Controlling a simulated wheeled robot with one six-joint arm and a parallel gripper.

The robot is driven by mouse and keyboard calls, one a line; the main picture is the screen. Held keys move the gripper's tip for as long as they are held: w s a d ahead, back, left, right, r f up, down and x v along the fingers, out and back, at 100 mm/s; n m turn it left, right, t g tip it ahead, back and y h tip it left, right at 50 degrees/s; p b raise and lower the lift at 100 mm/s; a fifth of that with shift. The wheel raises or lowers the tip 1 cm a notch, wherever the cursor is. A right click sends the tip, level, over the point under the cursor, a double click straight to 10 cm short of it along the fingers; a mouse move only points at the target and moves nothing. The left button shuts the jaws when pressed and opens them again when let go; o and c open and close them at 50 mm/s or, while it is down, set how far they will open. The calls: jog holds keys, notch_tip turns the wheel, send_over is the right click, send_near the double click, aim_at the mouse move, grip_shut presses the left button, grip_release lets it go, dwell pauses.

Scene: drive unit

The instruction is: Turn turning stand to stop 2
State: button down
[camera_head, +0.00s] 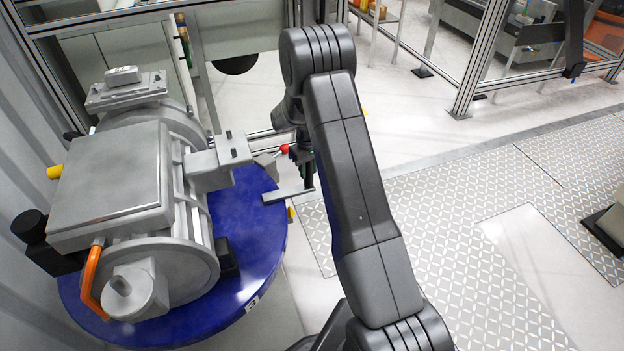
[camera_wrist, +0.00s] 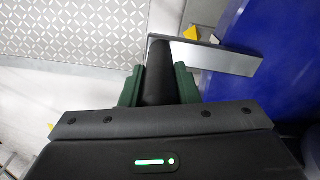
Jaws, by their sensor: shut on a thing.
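The turning stand (camera_head: 245,262) is a blue round disc carrying a large grey drive unit (camera_head: 115,185). A flat grey bar (camera_head: 286,196) reaches out from the stand's right edge and carries an upright black grip (camera_wrist: 158,72). In the wrist view, my gripper (camera_wrist: 158,88) has its green fingers on both sides of this grip and is shut on it. In the head view, my arm hides much of the gripper. A small white label that looks like a 3 (camera_head: 252,304) is on the disc's front edge. A yellow marker (camera_head: 291,214) is beside the bar; it also shows in the wrist view (camera_wrist: 191,32).
A ribbed grey wall (camera_head: 25,270) stands close at the left. Metal frame posts (camera_head: 480,60) are at the back. Diamond-plate floor panels (camera_head: 450,215) lie open to the right. A red ball-ended part (camera_head: 284,148) shows near the gripper.

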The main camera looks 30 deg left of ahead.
dwell(0.3)
jog(key=c, duration=1.1)
grip_release()
notch_tip(320, 180, up, 14)
jog(key=shift+f, duration=0.1)
notch_tip(320, 180, down, 14)
jog(key=shift+r, duration=0.15)
jog(key=shift+s+d, duration=0.2)
